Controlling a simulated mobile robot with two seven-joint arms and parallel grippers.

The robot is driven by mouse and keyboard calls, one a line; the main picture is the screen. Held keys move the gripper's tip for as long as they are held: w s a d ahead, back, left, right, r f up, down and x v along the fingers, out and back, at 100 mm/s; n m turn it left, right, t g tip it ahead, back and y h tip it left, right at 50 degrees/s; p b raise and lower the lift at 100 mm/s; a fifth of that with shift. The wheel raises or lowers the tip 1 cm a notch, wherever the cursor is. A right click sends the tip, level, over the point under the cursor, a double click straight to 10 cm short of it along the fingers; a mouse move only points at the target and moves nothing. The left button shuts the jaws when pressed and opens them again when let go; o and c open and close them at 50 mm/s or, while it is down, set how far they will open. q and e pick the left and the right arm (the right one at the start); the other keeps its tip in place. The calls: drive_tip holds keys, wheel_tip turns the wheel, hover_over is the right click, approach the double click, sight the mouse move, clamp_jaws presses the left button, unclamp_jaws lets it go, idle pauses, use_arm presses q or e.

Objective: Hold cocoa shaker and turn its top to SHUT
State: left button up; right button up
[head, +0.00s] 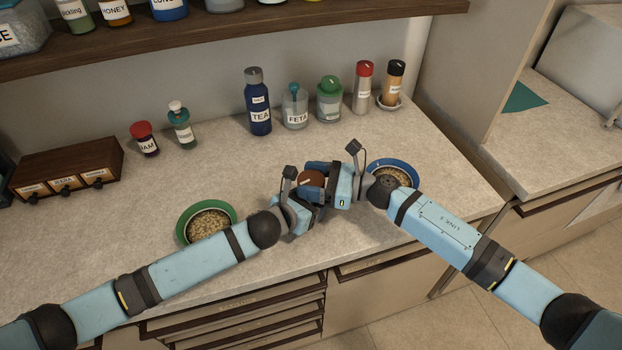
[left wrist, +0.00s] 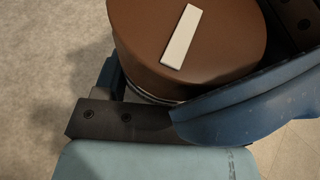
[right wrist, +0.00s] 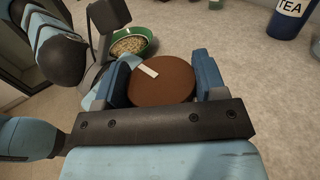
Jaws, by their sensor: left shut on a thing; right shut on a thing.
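The cocoa shaker's round brown top (head: 311,179) with a white bar mark shows between my two grippers near the counter's front edge. In the right wrist view the top (right wrist: 161,82) sits between the two blue fingers of my right gripper (right wrist: 163,85), which is shut on it. In the left wrist view the top (left wrist: 190,45) is large and close, and its white bar is tilted. My left gripper (head: 305,200) is shut on the shaker below the top. The shaker's body is mostly hidden by the grippers, and no SHUT lettering can be read.
A green bowl (head: 181,232) of grain stands left of the grippers and a blue-rimmed bowl (head: 408,168) stands right. A TEA bottle (head: 258,103), FETA jar (head: 295,108) and other containers line the back. A small drawer box (head: 65,165) is far left. The middle counter is clear.

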drive_tip(key=shift+n+g, duration=0.4)
drive_tip(key=shift+g, duration=0.2)
drive_tip(key=n+g, duration=0.2)
drive_tip(key=g, duration=0.1)
drive_tip(key=shift+w, duration=0.1)
drive_tip(key=n+g, duration=0.2)
drive_tip(key=g, duration=0.1)
drive_tip(key=n+g+h, duration=0.1)
drive_tip(key=n+g, duration=0.1)
drive_tip(key=g, duration=0.2)
drive_tip(key=shift+n, duration=0.3)
drive_tip(key=n+g+h, duration=0.5)
drive_tip(key=g+h, duration=0.1)
drive_tip(key=g, duration=0.1)
drive_tip(key=shift+n, duration=0.4)
drive_tip(key=shift+g+h, duration=0.3)
drive_tip(key=o, duration=0.9)
drive_tip(key=shift+o, duration=0.2)
